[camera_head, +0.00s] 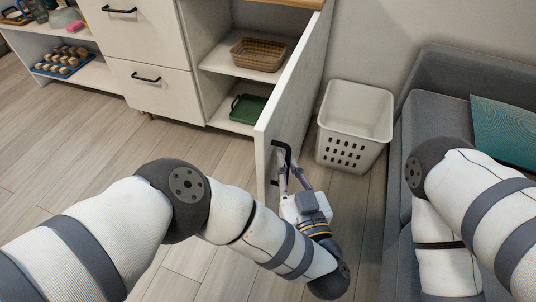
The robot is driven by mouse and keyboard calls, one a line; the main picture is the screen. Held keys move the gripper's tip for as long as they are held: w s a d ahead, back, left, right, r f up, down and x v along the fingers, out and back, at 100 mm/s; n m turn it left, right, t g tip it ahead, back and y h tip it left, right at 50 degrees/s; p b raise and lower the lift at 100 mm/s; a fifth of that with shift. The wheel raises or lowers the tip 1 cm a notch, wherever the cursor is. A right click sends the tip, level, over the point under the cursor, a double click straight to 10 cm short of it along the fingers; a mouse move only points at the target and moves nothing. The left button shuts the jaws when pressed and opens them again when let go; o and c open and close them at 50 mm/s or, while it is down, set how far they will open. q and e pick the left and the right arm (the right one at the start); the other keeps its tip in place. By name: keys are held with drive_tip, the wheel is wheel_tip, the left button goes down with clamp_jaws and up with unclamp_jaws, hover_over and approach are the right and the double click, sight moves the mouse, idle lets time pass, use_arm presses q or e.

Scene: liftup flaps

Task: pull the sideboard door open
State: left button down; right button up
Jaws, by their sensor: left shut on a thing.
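The white sideboard door (291,87) stands swung out from the sideboard (183,48), with its edge toward me. Its black handle (287,153) is on the door's right-hand face, near the free edge. My left gripper (284,177) is shut on the handle, its fingers reaching up to it from below. The contact itself is small and partly hidden by the fingers. My right arm comes in at the right, and its gripper is out of view.
A wicker basket (258,54) and a green tray (248,108) sit on the shelves behind the door. A white laundry basket (354,124) stands close right of the door. A grey sofa (440,95) is at the right. The wooden floor at left is clear.

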use_arm(q)
drive_tip(key=shift+s+d+y, duration=0.15)
drive_tip(key=shift+d+y, duration=0.15)
drive_tip(key=shift+d, duration=0.35)
use_arm(e)
drive_tip(key=shift+w+d+f, duration=0.15)
drive_tip(key=shift+w+d, duration=0.15)
drive_tip(key=shift+w, duration=0.05)
use_arm(q)
drive_tip(key=c, duration=2)
unclamp_jaws()
drive_tip(key=shift+a, duration=0.1)
